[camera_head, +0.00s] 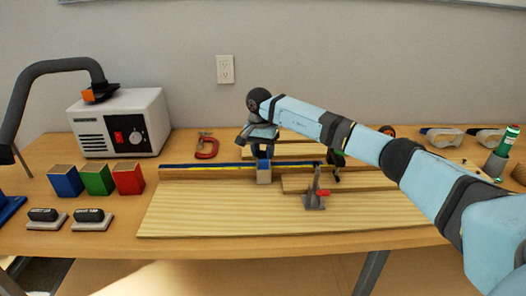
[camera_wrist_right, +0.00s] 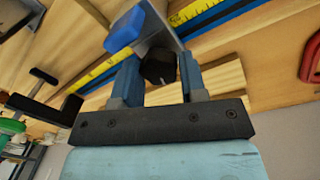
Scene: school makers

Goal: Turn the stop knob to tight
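The stop (camera_head: 263,174) is a small grey block with a blue part, sitting on the long fence with a blue and yellow strip (camera_head: 205,166). In the right wrist view the stop's blue tab (camera_wrist_right: 125,31) and its black stop knob (camera_wrist_right: 158,68) show, with a pale mark on the knob. My right gripper (camera_head: 262,150) is directly above the stop, pointing down. In the right wrist view its two blue fingers (camera_wrist_right: 160,72) stand on both sides of the knob, close against it. My left gripper is not in view.
A toggle clamp with a red tip (camera_head: 314,195) stands right of the stop on the wooden board (camera_head: 220,220). A red C-clamp (camera_head: 207,148) lies behind the fence. A white machine (camera_head: 120,122) and coloured blocks (camera_head: 97,179) are at left. Safety glasses (camera_head: 445,137) lie at right.

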